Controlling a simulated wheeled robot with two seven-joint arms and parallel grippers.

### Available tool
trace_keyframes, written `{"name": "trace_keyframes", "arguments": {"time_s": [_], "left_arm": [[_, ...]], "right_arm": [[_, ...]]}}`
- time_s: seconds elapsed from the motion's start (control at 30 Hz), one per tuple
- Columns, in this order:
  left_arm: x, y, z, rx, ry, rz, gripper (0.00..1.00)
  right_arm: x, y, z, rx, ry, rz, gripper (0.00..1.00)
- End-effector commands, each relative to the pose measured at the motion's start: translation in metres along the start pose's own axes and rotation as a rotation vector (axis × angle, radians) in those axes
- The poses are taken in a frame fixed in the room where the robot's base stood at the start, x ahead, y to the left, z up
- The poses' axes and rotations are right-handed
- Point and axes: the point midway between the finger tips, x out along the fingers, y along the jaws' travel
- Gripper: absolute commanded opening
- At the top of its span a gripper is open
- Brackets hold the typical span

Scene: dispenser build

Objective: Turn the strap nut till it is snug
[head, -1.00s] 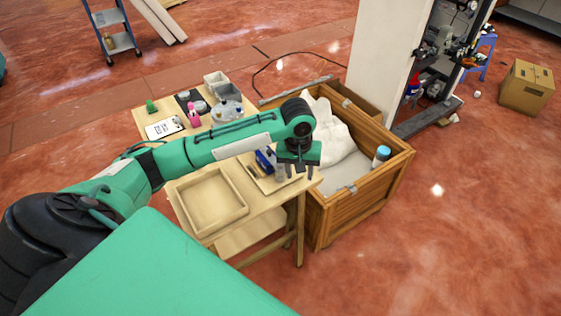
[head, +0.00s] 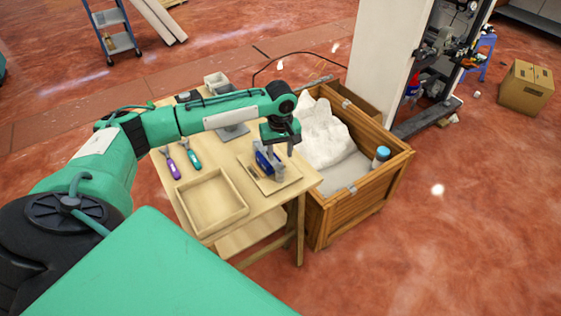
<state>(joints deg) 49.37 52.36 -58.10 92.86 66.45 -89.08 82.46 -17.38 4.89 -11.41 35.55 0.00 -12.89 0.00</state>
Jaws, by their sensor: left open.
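My left gripper (head: 279,149) hangs over the wooden table, fingers pointing down, jaws open. Right below it a blue piece with grey parts (head: 266,164) stands on a light square board (head: 285,185). The gripper overlaps the top of this piece in the head view, and I cannot tell whether they touch. The strap nut is too small or hidden to make out. My right gripper is not in view.
A shallow wooden tray (head: 211,229) is at the table's front. A purple-handled tool (head: 173,168) and a teal-handled tool (head: 194,158) lie behind it. A wooden crate (head: 345,216) with a white sack (head: 320,135) and a blue-capped bottle (head: 382,156) stands right of the table.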

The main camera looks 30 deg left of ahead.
Motion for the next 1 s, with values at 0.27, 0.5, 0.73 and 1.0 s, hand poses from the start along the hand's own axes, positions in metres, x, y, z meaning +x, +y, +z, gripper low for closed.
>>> {"name": "trace_keyframes", "arguments": {"time_s": [0.27,0.5,0.73,1.0], "left_arm": [[0.042,0.001,0.000,0.000,-0.001,0.000,0.42],[0.053,0.000,0.000,0.000,0.000,0.001,0.42],[0.052,0.001,0.000,0.001,0.000,0.001,0.34],[0.052,0.000,0.000,0.001,0.000,0.001,0.00]], "right_arm": [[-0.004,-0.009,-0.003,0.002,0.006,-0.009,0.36],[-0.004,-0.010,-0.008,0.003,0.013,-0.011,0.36],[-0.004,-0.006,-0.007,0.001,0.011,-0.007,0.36],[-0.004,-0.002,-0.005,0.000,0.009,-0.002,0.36]]}}
